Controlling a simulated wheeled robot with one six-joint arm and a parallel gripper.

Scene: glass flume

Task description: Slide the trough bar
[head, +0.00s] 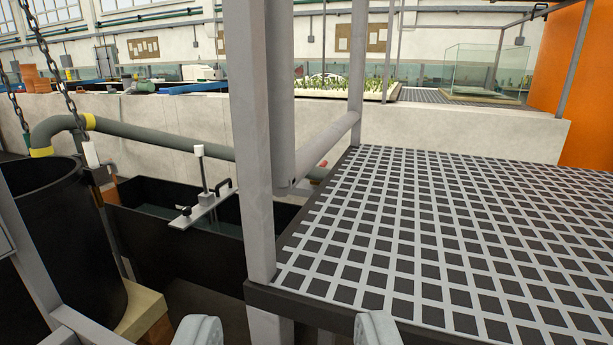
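The black trough (185,246) stands left of centre, with dark water inside. A light grey bar (202,211) lies across its top. The bar carries an upright post (202,170) with a white top, a dark handle (223,187) and a small dark knob with a white tip near its front end. My gripper (287,331) shows at the bottom edge as two grey fingertips set wide apart. It is open, with nothing seen between the fingers, and is well short of the bar, apart from it. The trough's right end is hidden behind a grey upright.
A grey upright post (249,150) and sloping rail (330,150) stand close, right of the trough. A raised grating platform (450,235) fills the right. A black round tank (60,250) and hanging chains (55,60) stand left. A grey pipe (165,138) runs behind the trough.

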